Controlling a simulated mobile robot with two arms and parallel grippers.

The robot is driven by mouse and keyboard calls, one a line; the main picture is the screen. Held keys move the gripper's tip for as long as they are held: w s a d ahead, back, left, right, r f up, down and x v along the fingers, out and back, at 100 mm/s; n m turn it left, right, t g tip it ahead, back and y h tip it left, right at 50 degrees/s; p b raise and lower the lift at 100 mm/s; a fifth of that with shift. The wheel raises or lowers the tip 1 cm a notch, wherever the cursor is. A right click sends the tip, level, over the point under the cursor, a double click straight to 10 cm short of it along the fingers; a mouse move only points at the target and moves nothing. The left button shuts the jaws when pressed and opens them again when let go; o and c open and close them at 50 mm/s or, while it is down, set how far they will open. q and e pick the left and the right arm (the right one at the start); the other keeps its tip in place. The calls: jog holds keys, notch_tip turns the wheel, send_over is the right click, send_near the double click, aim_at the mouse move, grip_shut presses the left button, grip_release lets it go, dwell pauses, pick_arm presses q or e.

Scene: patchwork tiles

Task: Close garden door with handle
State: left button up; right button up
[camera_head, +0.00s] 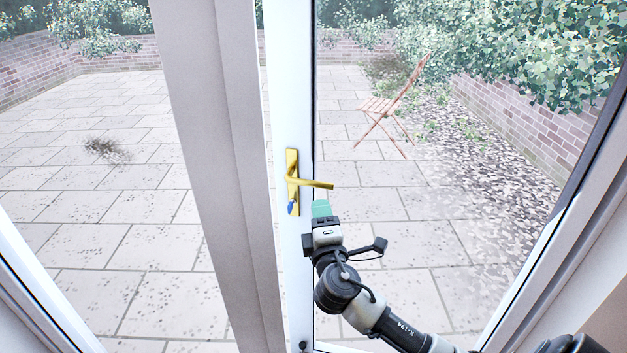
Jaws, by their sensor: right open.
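The garden door (290,95) is a white-framed glass door; its upright edge stands near the middle of the head view. A gold lever handle (317,184) on a gold plate (292,170) sits on that edge and points right. A blue-topped key or knob (293,208) shows below it. My right gripper (321,207), with green fingertips, is just below the lever, open and empty. Whether it touches the lever I cannot tell. My left gripper is not in view.
A grey-white frame post (222,150) stands just left of the door edge. Through the glass are a paved patio (130,220), a wooden folding chair (390,105), a brick wall (530,140) and ivy. Another white frame (570,235) runs along the right.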

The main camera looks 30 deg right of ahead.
aim_at(314, 186)
jog(key=p+x, duration=0.2)
jog(key=x, duration=0.7)
jog(key=shift+w+d+r, duration=0.1)
jog(key=shift+w+d, duration=0.1)
jog(key=shift+w, duration=0.45)
grip_shut()
